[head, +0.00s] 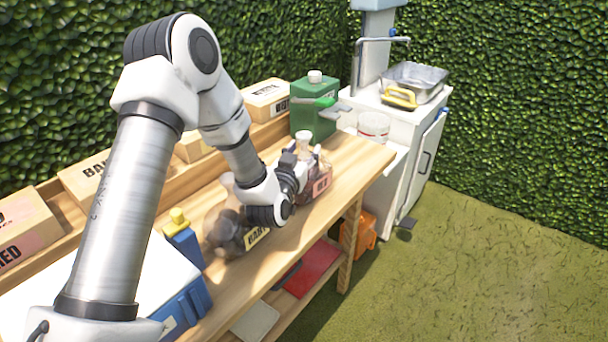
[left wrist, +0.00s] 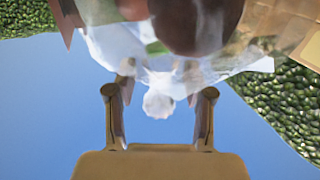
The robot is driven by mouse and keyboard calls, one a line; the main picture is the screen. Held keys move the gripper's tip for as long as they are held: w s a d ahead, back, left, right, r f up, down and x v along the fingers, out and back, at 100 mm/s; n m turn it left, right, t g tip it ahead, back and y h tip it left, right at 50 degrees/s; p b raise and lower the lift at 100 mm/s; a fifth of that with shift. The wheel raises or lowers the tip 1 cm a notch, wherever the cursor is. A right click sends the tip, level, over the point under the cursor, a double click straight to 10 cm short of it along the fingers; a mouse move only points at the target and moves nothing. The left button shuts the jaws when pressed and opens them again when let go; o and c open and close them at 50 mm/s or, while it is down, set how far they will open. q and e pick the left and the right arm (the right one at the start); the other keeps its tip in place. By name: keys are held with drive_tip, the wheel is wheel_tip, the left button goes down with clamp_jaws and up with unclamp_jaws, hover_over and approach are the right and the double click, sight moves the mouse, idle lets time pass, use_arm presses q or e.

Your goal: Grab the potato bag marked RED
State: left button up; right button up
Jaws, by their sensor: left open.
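The potato bag marked RED (head: 319,184) is a clear bag with a reddish label and reddish contents, upright near the right end of the wooden bench. My left gripper (head: 302,163) is at the bag's upper part in the head view. In the left wrist view its two fingers (left wrist: 159,118) are apart, with the bag's gathered white top (left wrist: 158,104) between them. The clear bag body (left wrist: 120,45) fills the top of that view, with dark reddish contents. The fingers do not visibly close on the bag. My right gripper is not in view.
A second clear bag (head: 224,232) with dark contents stands left of it, partly behind my arm. A white sink cabinet (head: 385,110) stands at right.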

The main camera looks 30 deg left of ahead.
use_arm(q)
drive_tip(key=shift+w+a+f, duration=0.1)
drive_tip(key=shift+w+a, duration=0.05)
drive_tip(key=shift+w, duration=0.35)
drive_tip(key=shift+s, duration=0.1)
clamp_jaws()
